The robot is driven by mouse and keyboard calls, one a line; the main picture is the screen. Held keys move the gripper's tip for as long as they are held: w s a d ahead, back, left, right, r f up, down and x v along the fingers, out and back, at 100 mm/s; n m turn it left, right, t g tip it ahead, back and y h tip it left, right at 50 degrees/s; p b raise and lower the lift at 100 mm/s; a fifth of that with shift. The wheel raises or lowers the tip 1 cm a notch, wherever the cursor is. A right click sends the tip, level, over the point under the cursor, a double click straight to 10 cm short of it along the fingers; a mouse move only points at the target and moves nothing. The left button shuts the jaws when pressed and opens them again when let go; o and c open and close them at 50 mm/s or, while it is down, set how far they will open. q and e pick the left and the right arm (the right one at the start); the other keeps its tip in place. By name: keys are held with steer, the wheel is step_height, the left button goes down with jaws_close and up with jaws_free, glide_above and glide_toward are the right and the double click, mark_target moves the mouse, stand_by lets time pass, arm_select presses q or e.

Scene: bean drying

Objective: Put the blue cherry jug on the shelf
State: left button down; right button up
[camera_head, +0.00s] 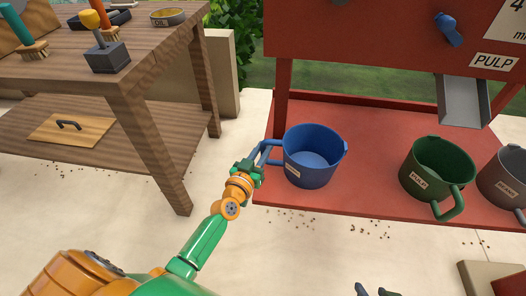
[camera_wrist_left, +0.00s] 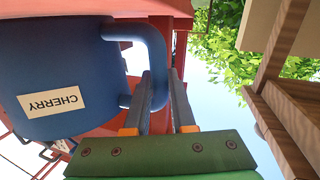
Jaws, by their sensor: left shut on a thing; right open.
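The blue cherry jug (camera_head: 312,158) is at the left end of the machine's red base, upright and empty inside. Its handle (camera_head: 268,150) points left, toward my left gripper (camera_head: 250,172), which is shut on it. In the left wrist view the jug (camera_wrist_left: 60,70) shows its CHERRY label, and the handle (camera_wrist_left: 158,60) runs between the fingers (camera_wrist_left: 162,95). Whether the jug rests on the base or is just above it, I cannot tell. My right gripper (camera_head: 376,290) shows only its tips at the bottom edge, open and empty. A low wooden shelf (camera_head: 130,140) spans under the workbench.
A green PULP jug (camera_head: 436,168) and a grey jug (camera_head: 505,180) stand on the red base (camera_head: 375,150), under a chute (camera_head: 463,102). The wooden workbench (camera_head: 150,65) holds brushes and a tin. A board with a black handle (camera_head: 70,128) lies on the low shelf.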

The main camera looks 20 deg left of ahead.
arm_select(q)
steer(key=c, duration=0.8)
jaws_free()
steer(key=shift+o, duration=0.2)
arm_select(e)
steer(key=shift+w+a+r+t, duration=0.15)
steer(key=shift+w+r+t, duration=0.15)
steer(key=shift+w, duration=0.15)
arm_select(q)
steer(key=s, duration=0.1)
steer(key=s+p, duration=0.1)
steer(key=s, duration=0.2)
steer(key=shift+r+p, duration=0.25)
steer(key=shift+p, duration=0.05)
steer(key=s+p, duration=0.1)
steer(key=s, duration=0.7)
steer(key=shift+r, duration=0.15)
arm_select(e)
steer(key=s+d+f+g, duration=0.1)
steer(key=s+f+g, duration=0.3)
steer(key=s+f, duration=0.2)
steer(key=shift+d+f+h, duration=0.3)
steer(key=shift+d+f, duration=0.05)
steer(key=shift+f, duration=0.45)
arm_select(q)
steer(key=shift+d, duration=0.1)
